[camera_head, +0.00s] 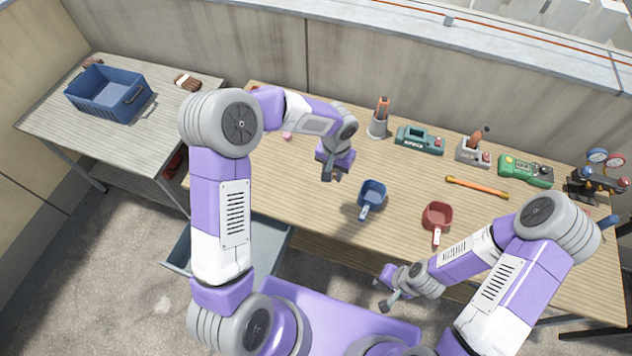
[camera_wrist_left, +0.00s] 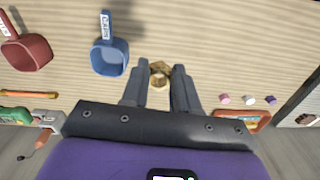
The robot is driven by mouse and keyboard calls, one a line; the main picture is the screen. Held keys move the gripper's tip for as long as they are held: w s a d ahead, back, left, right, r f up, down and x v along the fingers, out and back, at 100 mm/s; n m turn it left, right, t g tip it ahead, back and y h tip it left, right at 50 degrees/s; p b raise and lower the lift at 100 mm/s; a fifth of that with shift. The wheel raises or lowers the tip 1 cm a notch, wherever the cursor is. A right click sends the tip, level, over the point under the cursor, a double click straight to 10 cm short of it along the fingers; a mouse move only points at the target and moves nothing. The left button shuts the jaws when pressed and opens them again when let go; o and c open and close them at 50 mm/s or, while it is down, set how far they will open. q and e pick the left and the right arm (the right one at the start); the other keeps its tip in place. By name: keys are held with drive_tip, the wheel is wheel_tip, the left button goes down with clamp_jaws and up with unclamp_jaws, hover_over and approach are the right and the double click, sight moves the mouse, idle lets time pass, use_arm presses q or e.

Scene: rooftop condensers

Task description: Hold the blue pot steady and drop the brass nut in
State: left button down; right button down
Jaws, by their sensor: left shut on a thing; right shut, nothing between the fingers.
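The blue pot (camera_head: 372,188) stands on the wooden workbench, its handle towards me. It also shows in the left wrist view (camera_wrist_left: 109,58), to the left of the fingers and apart from them. My left gripper (camera_head: 327,174) is above the bench, left of the blue pot in the head view. In the left wrist view its fingers are shut on the brass nut (camera_wrist_left: 159,72), at the fingertips. The nut cannot be made out in the head view. My right gripper (camera_head: 384,298) is shut and empty, at the bench's front edge, away from the blue pot.
A red pot (camera_head: 437,215) stands right of the blue one. Behind are an orange bar (camera_head: 477,187), a green device (camera_head: 525,171), a teal device (camera_head: 420,140) and gauges (camera_head: 606,157). Small coloured pieces (camera_wrist_left: 249,100) lie near the left gripper. A blue crate (camera_head: 107,93) sits on the side table.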

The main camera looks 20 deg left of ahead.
use_arm(q)
drive_tip(key=w+d+m, duration=0.3)
drive_tip(key=w+d, duration=0.4)
drive_tip(key=d, duration=0.5)
wheel_tip(320, 180, down, 11)
drive_tip(key=shift+w, duration=0.2)
